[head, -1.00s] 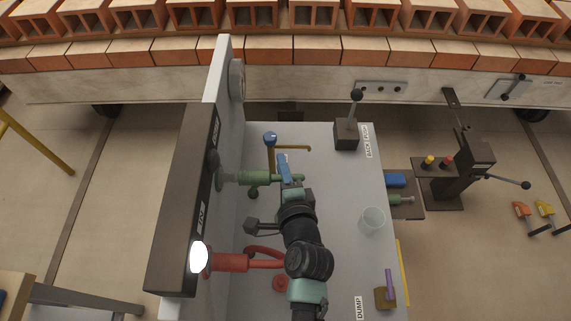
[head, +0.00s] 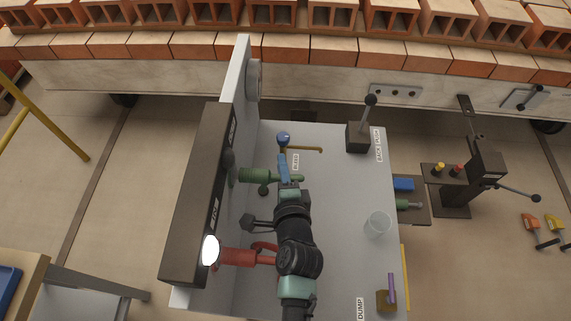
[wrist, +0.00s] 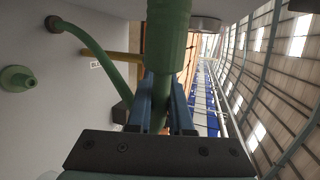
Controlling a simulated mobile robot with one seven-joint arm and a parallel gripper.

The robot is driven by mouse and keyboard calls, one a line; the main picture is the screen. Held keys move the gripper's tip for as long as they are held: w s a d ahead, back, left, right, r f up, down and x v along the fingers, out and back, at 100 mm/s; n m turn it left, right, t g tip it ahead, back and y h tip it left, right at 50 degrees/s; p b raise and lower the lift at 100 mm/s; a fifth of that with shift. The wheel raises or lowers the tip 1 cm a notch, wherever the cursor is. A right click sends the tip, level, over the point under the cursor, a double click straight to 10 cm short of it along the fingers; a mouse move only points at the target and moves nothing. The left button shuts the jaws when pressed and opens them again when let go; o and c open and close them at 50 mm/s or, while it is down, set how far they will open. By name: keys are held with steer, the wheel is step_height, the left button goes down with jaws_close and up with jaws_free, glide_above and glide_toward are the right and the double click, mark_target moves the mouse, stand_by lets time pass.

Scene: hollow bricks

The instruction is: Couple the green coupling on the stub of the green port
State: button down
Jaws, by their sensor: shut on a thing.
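My gripper (head: 287,174) is shut on the green coupling (head: 257,175), above the grey bench and pointing left at the upright panel. In the wrist view, the blue fingers (wrist: 160,105) close around its narrow rear part, and its thick green body (wrist: 166,35) rises past them. The green port (head: 232,176) is on the panel at the coupling's left end. The two look in line with no clear gap. I cannot tell how far the stub is inside, since the coupling hides it. A green hose (wrist: 85,42) curves from the bench towards the gripper.
A red coupling (head: 238,257) sits at a lit port nearer me. A blue-topped valve with a yellow pipe (head: 305,149) stands behind the gripper. A lever box (head: 358,136) and a clear cup (head: 377,224) stand right; a green flanged fitting (wrist: 17,79) is on the bench.

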steer(key=shift+a+r+p, duration=0.1)
steer(key=shift+a+p, duration=0.3)
steer(key=shift+a, duration=0.15)
steer(key=c, duration=0.7)
jaws_free()
steer(key=shift+c, duration=0.2)
steer(key=shift+s, duration=0.1)
steer(key=b+v, duration=0.2)
steer(key=v, duration=1)
steer(key=shift+s, duration=0.4)
steer(key=shift+d+r, duration=0.1)
